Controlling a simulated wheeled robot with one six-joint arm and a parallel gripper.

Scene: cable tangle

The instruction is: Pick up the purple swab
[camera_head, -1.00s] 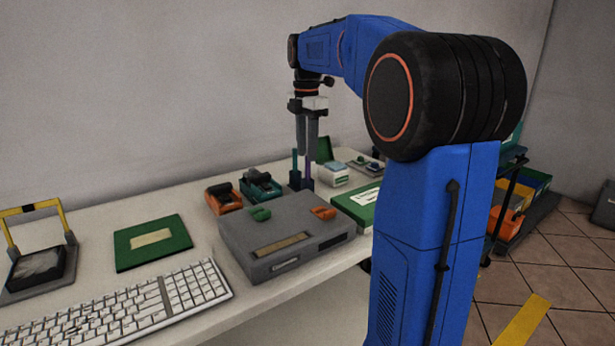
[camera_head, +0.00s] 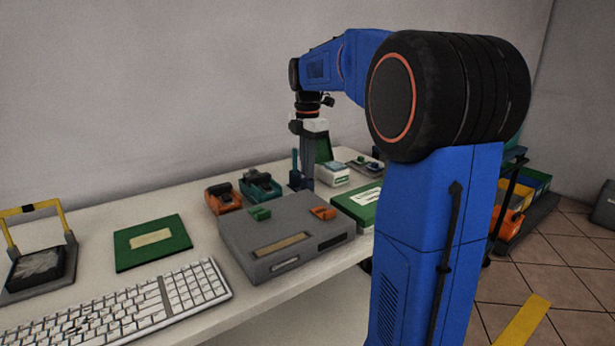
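My gripper (camera_head: 308,162) points straight down behind the grey case, with its fingertips low at a small dark holder (camera_head: 295,181). A teal swab (camera_head: 295,161) stands upright in that holder, just left of the fingers. The purple swab does not show now; the fingers cover the place where it stood. I cannot tell whether the fingers are closed around it or still apart.
A grey case (camera_head: 285,235) with green and orange latches lies in front of the holder. Orange (camera_head: 223,198) and teal (camera_head: 260,186) tools sit to the left. A white box (camera_head: 333,177) and a green case (camera_head: 358,205) are close on the right.

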